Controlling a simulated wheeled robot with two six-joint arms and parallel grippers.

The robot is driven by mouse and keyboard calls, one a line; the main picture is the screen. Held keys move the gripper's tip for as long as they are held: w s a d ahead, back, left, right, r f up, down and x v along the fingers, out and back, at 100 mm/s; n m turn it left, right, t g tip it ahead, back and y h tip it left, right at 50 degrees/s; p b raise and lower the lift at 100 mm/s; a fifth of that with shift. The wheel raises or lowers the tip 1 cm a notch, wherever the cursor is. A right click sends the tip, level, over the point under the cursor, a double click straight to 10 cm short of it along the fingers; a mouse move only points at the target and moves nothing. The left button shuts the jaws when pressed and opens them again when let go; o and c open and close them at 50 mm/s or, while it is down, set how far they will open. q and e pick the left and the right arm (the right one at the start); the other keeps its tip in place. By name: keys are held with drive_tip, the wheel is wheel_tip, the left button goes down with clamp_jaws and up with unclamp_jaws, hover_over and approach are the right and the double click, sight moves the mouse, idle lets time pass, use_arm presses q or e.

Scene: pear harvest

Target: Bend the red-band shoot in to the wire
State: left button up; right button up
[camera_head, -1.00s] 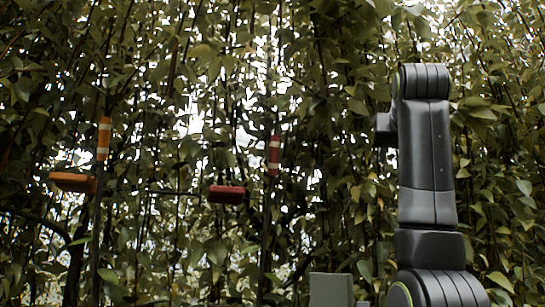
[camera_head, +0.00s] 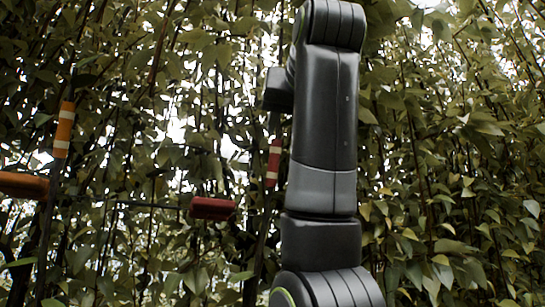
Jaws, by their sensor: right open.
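The red-band shoot (camera_head: 272,163) is a thin upright stem with a red and white band, just left of my right arm. A red clip (camera_head: 212,208) sits on the dark wire (camera_head: 150,205), left of the shoot and apart from its band. My right gripper (camera_head: 280,92) shows only as a dark block beside the upper arm, above the band; its fingertips are not clearly visible. No contact with the shoot can be made out. My left gripper is not in view.
An orange-band shoot (camera_head: 63,130) stands at the left, with an orange clip (camera_head: 22,185) beside it at the picture's edge. Dense leaves (camera_head: 450,150) and thin stems fill the background. My right arm covers the middle of the view.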

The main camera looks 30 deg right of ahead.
sight(276, 155)
drive_tip(key=p+x, duration=0.2)
drive_tip(key=x, duration=0.5)
drive_tip(key=shift+w+a+r+p, duration=0.1)
drive_tip(key=shift+p, duration=0.2)
drive_tip(key=p+x, duration=0.3)
drive_tip(key=x, duration=0.3)
drive_tip(key=shift+w, duration=0.5)
drive_tip(key=shift+w+d+p, duration=0.25)
drive_tip(key=shift+d+p, duration=0.05)
drive_tip(key=shift+d, duration=0.05)
drive_tip(key=shift+w+f, duration=0.25)
drive_tip(key=shift+w, duration=0.05)
drive_tip(key=shift+s, duration=0.1)
drive_tip(key=c, duration=0.4)
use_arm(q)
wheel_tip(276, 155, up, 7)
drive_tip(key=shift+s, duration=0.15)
use_arm(e)
clamp_jaws()
